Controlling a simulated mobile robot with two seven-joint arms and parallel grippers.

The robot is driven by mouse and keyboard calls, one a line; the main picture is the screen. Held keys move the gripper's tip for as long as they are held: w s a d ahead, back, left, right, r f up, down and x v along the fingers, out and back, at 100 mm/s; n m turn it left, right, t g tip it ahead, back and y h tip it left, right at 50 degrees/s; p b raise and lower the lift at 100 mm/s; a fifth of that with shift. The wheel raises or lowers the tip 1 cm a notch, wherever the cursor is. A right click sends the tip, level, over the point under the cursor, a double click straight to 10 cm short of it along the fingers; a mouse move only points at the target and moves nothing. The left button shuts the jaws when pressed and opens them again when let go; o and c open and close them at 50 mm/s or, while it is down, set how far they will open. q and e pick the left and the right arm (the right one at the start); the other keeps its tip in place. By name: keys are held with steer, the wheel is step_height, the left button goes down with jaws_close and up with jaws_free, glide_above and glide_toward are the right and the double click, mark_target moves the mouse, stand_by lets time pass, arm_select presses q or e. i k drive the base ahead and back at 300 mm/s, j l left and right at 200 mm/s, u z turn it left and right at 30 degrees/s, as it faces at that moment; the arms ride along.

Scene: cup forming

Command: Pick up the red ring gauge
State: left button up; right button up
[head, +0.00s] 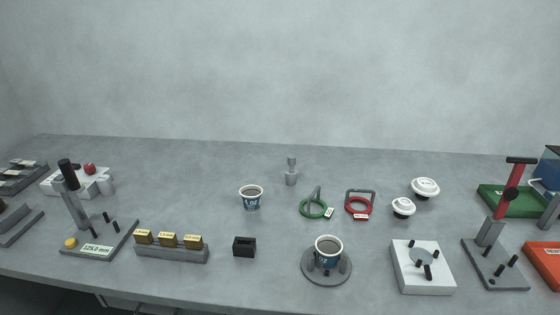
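The red ring gauge (357,211) lies on the grey bench, right of centre in the head view. It has a red ring, a dark grey loop handle standing over it and a small white label on its front right. A similar green ring gauge (313,210) with a grey handle and a white label lies just to its left, apart from it. Neither of my grippers shows in the head view.
A cup (251,199) stands left of the gauges. Another cup stands on a round grey base (326,276) in front. White lids (404,207) lie right of the red gauge. A white block fixture (422,279) stands front right. Gold blocks (168,240) sit front left.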

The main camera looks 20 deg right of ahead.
mark_target(362, 215)
steer(key=z, duration=1.35)
